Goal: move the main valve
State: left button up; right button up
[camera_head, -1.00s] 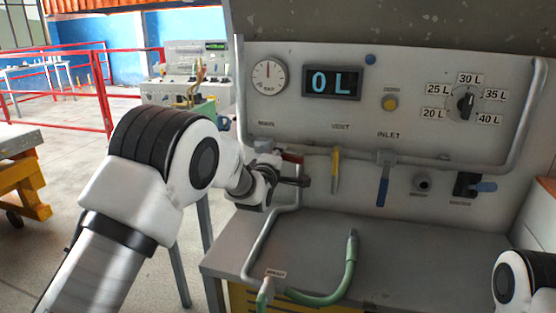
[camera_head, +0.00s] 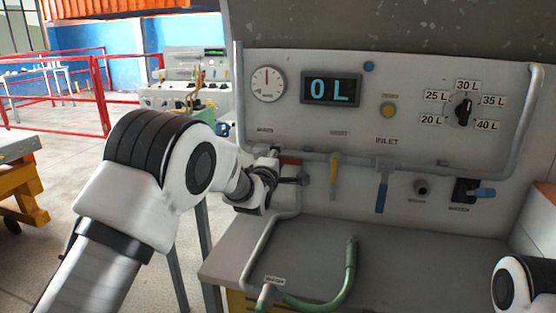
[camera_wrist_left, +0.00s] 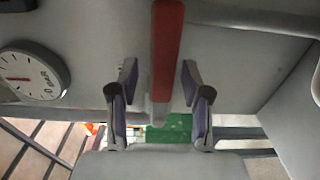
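The main valve has a red handle (camera_head: 291,160) on the pipe below the MAIN label at the panel's left; my gripper partly hides it in the head view. In the left wrist view the red handle (camera_wrist_left: 167,50) runs down from the top edge, with a grey end between the fingers. My left gripper (camera_head: 296,180) is at the handle. In the wrist view the left gripper (camera_wrist_left: 159,88) is open, one finger on each side of the handle, with gaps showing on both sides. Only a piece of my right arm shows at lower right; its gripper is out of view.
A yellow handle (camera_head: 335,175) and a blue INLET handle (camera_head: 382,190) hang to the right. A green hose (camera_head: 348,275) curves over the grey bench top (camera_head: 420,250), which is mostly clear.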

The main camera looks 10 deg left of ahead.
pick_arm(q)
jog(key=shift+s, duration=0.1)
jog(key=s, duration=1.1)
jog(key=shift+s+a, duration=0.2)
jog(key=shift+s, duration=0.2)
